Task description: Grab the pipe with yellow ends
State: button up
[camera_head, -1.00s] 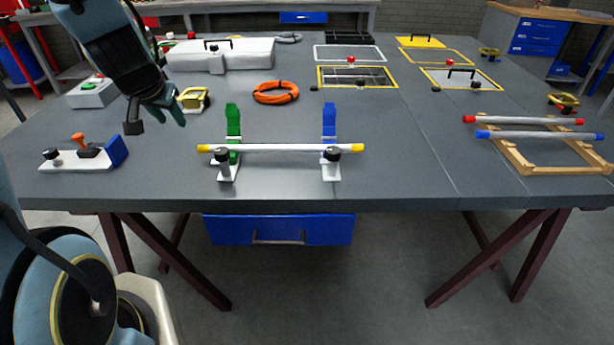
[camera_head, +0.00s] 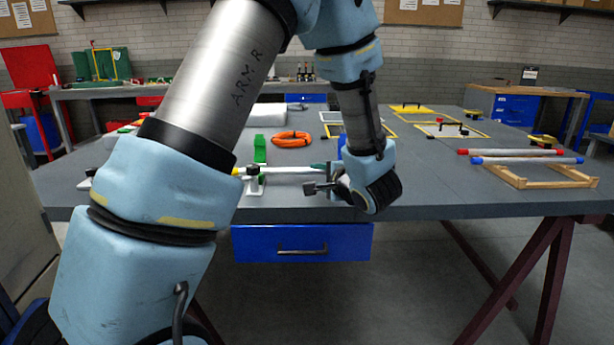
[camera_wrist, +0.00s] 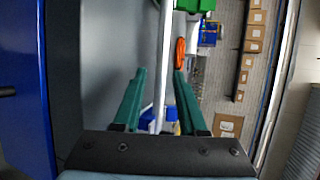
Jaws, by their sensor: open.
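The white pipe with yellow ends (camera_head: 285,170) lies level across its two holders near the table's front edge. Its left yellow end shows in the head view; the right end is hidden behind my arm. The green holder (camera_head: 260,152) stands at its left. The blue holder (camera_head: 341,146) at its right is mostly hidden. My gripper (camera_head: 318,167) is at the pipe's right part, close to the blue holder. In the wrist view my gripper (camera_wrist: 159,72) is open, and the pipe (camera_wrist: 162,75) runs between its two green fingers. I cannot tell whether they touch it.
An orange cable coil (camera_head: 292,139) lies behind the pipe. A wooden rack (camera_head: 555,179) with a red-ended and a blue-ended pipe stands at the right. A blue drawer (camera_head: 300,243) hangs under the table. The tabletop between pipe and rack is clear.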

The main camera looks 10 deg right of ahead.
aim_at(303, 171)
jog(key=x, duration=0.7)
jog(key=shift+w+a+r, duration=0.15)
jog(key=shift+w+r, duration=0.05)
jog(key=shift+w, duration=0.05)
jog(key=shift+c, duration=0.2)
grip_shut()
dwell(0.9)
